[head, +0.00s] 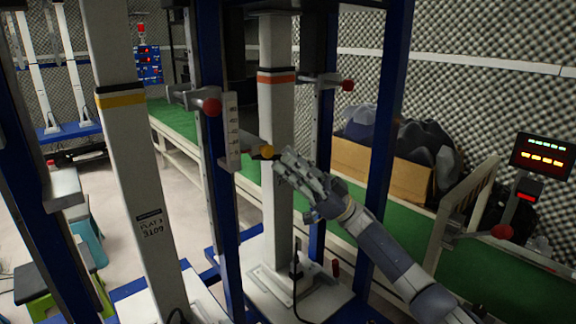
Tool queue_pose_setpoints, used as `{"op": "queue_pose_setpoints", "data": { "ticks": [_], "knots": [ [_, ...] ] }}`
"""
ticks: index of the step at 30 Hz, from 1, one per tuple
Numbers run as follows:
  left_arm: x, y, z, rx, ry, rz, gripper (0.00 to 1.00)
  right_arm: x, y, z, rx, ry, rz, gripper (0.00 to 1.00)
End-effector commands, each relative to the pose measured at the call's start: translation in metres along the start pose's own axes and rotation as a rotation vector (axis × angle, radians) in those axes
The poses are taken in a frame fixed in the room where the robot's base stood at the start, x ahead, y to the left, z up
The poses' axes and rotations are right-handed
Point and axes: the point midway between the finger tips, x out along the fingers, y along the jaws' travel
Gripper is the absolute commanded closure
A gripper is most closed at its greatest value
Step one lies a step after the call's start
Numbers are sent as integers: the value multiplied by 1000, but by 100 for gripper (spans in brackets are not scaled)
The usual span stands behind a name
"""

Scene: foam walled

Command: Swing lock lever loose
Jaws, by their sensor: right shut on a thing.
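My right gripper (284,161) comes in from the lower right and is shut at a lock lever with a yellow-orange knob (267,151). The knob shows just left of the fingertips, in front of a white upright post with an orange band (277,78). The lever's bar runs left from the knob towards a white scale plate (231,131) on a blue upright. The fingers hide the exact contact. My left gripper is not in view.
Other levers carry red knobs (211,107), one of them further right (348,86). Blue uprights (388,110) stand close on both sides of my right gripper. A green conveyor (480,275) and a cardboard box (378,170) lie behind. A lit display (542,156) stands at right.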

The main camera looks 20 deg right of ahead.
Motion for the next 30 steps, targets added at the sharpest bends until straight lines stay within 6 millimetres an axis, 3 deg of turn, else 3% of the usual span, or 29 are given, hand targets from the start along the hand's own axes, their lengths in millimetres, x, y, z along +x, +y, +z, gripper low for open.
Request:
{"op": "queue_pose_setpoints", "data": {
  "ticks": [4, 6, 8, 20, 30],
  "knots": [
    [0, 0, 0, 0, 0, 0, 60, 0, 0, 0, -1, -1, 2, 100],
    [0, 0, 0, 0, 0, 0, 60, 0, 0, 0, -1, -1, 1, 78],
    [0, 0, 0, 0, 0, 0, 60, 0, 0, 0, -1, -1, 1, 69],
    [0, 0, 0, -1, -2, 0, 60, 4, 1, -4, -3, 0, -2, 69],
    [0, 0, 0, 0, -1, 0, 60, 46, 13, -46, -5, -1, -2, 69]
  ]
}}
